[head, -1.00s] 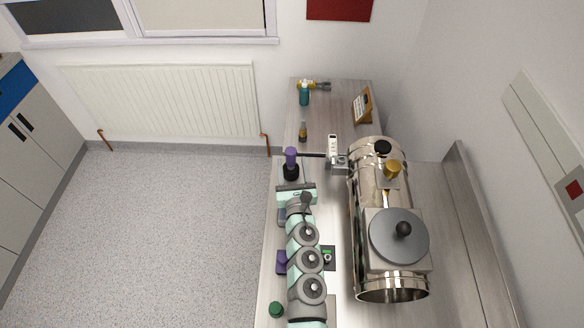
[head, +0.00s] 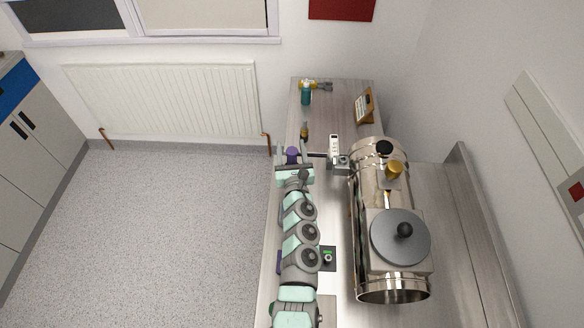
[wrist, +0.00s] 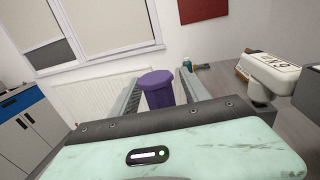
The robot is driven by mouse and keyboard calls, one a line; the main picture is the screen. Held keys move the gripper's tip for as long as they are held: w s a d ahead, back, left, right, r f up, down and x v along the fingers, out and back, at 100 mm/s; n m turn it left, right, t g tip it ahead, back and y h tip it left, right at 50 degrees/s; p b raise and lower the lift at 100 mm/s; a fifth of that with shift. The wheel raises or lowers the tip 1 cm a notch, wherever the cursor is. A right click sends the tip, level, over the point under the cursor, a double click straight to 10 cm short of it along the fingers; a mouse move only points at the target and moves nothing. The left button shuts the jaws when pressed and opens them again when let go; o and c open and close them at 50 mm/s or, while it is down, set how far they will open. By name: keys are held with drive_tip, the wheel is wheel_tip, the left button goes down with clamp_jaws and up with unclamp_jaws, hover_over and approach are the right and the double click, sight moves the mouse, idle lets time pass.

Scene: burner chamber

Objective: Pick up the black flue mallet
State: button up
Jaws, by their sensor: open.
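A purple, round-topped cylinder (wrist: 157,88) stands upright between my gripper's two fingers in the wrist view. In the head view this purple piece (head: 292,155) is at the left side of the bench, just beyond the gripper body. My gripper (wrist: 161,76) is open, with one finger on each side of the purple piece; I cannot tell whether either touches it. A short dark rod (head: 316,155) shows to its right. I cannot tell whether the purple piece or the rod belongs to the black flue mallet; no plainly black mallet stands out.
A shiny metal burner chamber (head: 366,245) stands close on the right, with a white labelled device (head: 334,146) near its far end. Farther back are an amber-and-dark item (head: 304,131), a teal bottle (head: 305,96), a yellow-grey tool (head: 315,86) and a framed stand (head: 364,105).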

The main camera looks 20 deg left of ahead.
clamp_jaws()
idle(0.5)
idle(0.8)
